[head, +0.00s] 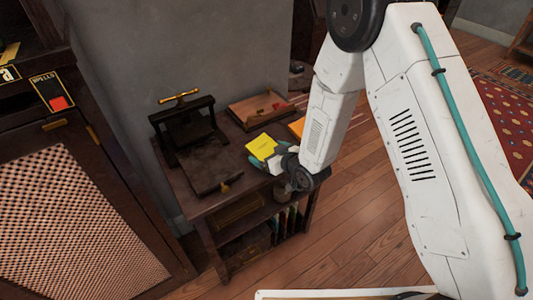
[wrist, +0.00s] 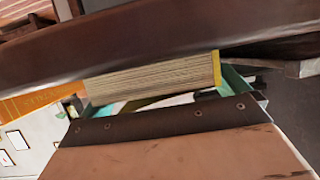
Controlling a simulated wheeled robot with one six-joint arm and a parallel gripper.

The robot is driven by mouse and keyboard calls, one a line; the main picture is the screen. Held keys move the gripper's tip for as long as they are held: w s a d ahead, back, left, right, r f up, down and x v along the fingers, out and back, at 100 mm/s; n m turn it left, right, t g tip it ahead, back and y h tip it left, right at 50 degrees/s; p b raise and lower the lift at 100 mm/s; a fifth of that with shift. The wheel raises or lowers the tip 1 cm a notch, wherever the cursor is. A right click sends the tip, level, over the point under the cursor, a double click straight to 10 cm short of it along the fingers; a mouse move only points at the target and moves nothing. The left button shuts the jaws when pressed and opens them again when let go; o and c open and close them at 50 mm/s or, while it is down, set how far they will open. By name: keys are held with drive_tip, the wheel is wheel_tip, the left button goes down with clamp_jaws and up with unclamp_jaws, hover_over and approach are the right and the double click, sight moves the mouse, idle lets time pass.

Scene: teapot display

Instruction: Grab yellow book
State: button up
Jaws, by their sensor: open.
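The yellow book (head: 261,145) lies on top of a small dark wooden table, in the middle of the head view. In the wrist view its pale page edge (wrist: 150,78) faces me, with a yellow cover strip at the right end. My gripper (head: 269,157) is at the book's near edge, its teal fingers partly hidden by my wrist. In the wrist view my gripper (wrist: 158,97) is open, with its fingers towards the left and right ends of the page edge. I cannot tell whether they touch the book.
An orange book (head: 297,128) lies just right of the yellow one; its cover also shows in the wrist view (wrist: 28,105). A dark press (head: 190,140) stands left on the table (head: 215,201). A wooden board (head: 258,108) lies behind. A cabinet (head: 80,200) stands left.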

drive_tip(key=c, duration=1)
drive_tip(key=shift+r, duration=0.1)
